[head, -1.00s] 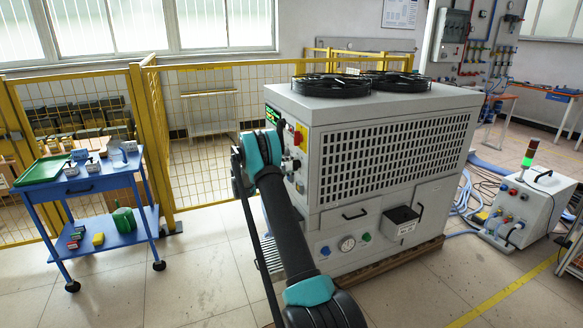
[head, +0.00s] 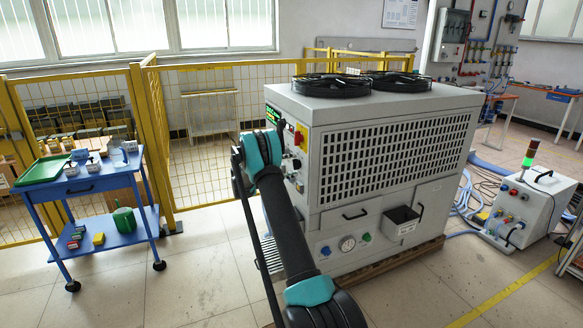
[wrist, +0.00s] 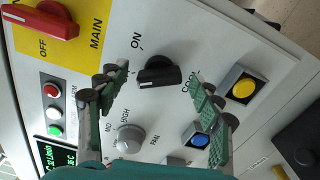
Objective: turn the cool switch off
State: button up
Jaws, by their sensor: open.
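The cool switch (wrist: 158,75) is a black rotary knob on the white control panel, between the words ON and COOL in the wrist view. Its bar lies nearly sideways in the picture; I cannot surely tell which marking it points to. My gripper (wrist: 160,70) is open, with one green-padded finger on each side of the knob. Visible gaps separate the fingers from the knob in the picture; contact cannot be seen.
Near the knob are the red main switch (wrist: 40,20), a grey fan knob (wrist: 130,138), a yellow button (wrist: 243,88) and a blue button (wrist: 201,140). A blue cart (head: 85,184) stands left of the machine, before a yellow fence. Floor between cart and machine is clear.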

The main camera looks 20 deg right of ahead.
jog(key=shift+a, duration=0.1)
jog(key=a, duration=1.1)
jog(key=shift+s+a, duration=0.2)
jog(key=shift+a, duration=0.2)
